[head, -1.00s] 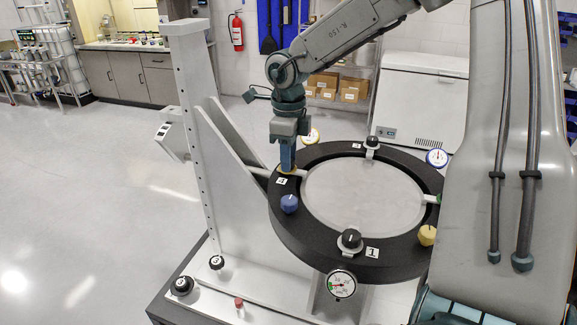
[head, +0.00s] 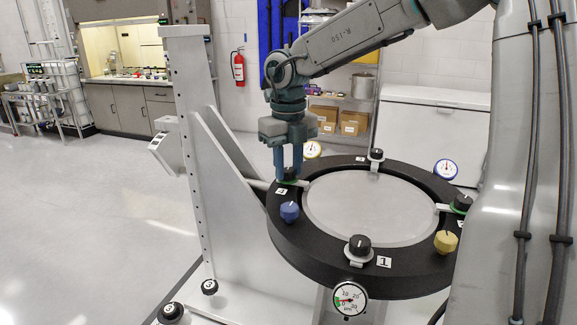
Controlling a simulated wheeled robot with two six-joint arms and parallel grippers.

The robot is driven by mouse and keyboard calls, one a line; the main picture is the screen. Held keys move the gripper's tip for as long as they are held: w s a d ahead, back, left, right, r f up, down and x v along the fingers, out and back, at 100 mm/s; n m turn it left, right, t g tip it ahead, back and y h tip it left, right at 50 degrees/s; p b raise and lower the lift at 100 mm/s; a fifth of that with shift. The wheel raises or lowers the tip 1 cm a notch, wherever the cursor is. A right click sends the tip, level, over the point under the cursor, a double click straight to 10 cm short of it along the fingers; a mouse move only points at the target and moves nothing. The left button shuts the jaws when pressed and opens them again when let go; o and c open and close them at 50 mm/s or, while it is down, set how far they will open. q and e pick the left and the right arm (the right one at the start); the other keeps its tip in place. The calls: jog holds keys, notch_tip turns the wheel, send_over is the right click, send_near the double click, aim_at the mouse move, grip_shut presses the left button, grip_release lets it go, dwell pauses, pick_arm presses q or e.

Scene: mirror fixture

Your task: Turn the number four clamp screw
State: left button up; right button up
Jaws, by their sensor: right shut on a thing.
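The mirror fixture is a black ring (head: 310,271) around a pale round mirror (head: 365,208). My right gripper (head: 288,170) comes down from above at the ring's left side. Its blue fingers are shut on the number four clamp screw (head: 289,181), a dark knob mostly hidden by the fingers. A green band shows at the base of this screw. A small white label (head: 281,191), apparently a 4, sits just in front of it. The number one clamp screw (head: 358,246) stands at the front beside its label 1. My left gripper is not in view.
A blue knob (head: 289,212) stands close to the gripper and a yellow knob (head: 445,242) at the front right. A dial gauge (head: 349,299) hangs at the front. Other clamp screws sit at the back (head: 376,155) and right (head: 461,203). A white upright (head: 191,150) rises at left.

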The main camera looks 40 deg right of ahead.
aim_at(288, 170)
jog(key=shift+w+r, duration=0.1)
jog(key=shift+r, duration=0.05)
dwell(0.4)
jog(key=o, duration=1)
jog(key=shift+c, duration=0.2)
notch_tip(288, 170, up, 11)
jog(key=p, duration=1.1)
